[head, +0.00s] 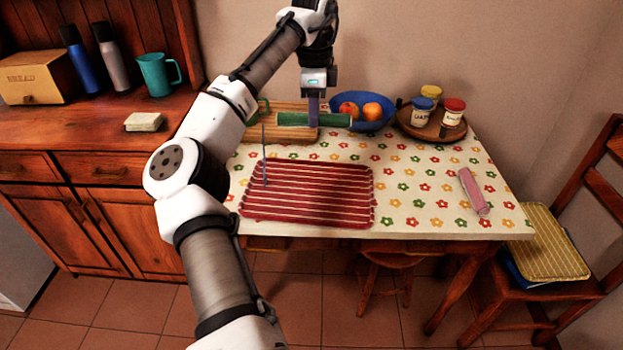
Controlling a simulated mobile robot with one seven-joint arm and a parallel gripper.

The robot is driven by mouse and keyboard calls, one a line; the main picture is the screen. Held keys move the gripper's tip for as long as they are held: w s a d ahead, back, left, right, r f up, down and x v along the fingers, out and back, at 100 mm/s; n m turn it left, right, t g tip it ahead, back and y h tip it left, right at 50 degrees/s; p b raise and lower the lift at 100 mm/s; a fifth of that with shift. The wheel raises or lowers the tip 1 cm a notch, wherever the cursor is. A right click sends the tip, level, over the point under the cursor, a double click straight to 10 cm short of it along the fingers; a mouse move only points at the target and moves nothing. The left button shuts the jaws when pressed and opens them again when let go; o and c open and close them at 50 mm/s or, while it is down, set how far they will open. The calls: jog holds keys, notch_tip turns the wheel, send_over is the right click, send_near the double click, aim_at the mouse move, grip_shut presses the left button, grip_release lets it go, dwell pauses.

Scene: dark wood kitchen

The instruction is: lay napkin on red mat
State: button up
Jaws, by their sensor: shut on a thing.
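The red mat (310,205) with pale stripes lies flat on the near left part of the table. A green roll (335,120), which looks like a rolled napkin, lies crosswise at or just above the wooden board (250,134). My gripper (313,122) points down and is shut on the middle of this green roll, behind the mat. I cannot tell whether the roll touches the board. A pink roll (473,193), perhaps another rolled napkin, lies on the right of the table.
A blue bowl (374,126) with fruit and a round tray (404,120) with several jars stand at the back. The flowered tablecloth (420,185) is clear right of the mat.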

notch_tip(320, 180, down, 19)
jog(key=shift+s+b, duration=0.1)
jog(key=shift+b, duration=0.2)
jog(key=o, duration=0.9)
jog(key=shift+f, duration=0.1)
jog(key=shift+o, duration=0.2)
notch_tip(320, 180, up, 12)
